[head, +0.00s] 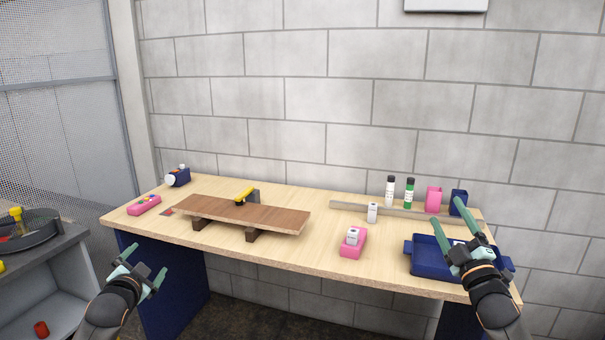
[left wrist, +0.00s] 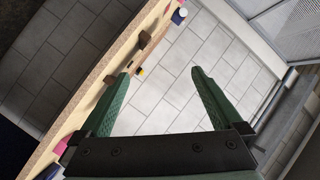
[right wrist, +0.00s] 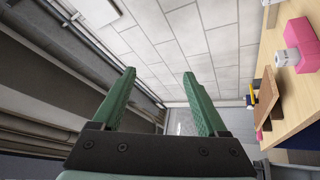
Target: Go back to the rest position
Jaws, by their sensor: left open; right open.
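My left gripper (head: 150,275) is open and empty, in front of the table's left front edge in the head view. Its two green fingers stand apart in the left wrist view (left wrist: 165,95), with nothing between them. My right gripper (head: 468,240) is open and empty, in front of the blue tray at the right in the head view. Its spread fingers also show in the right wrist view (right wrist: 160,95). A brown wooden board (head: 245,213) lies across two dark blocks on the table (head: 305,256).
The blue tray (head: 425,268) is partly hidden by my right gripper. A pink holder (head: 350,250) with a white bottle stands mid-table. Bottles (head: 390,192) and pink and blue cups stand along the back right. A pink box (head: 144,205) lies far left. A grey cart (head: 50,270) stands left.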

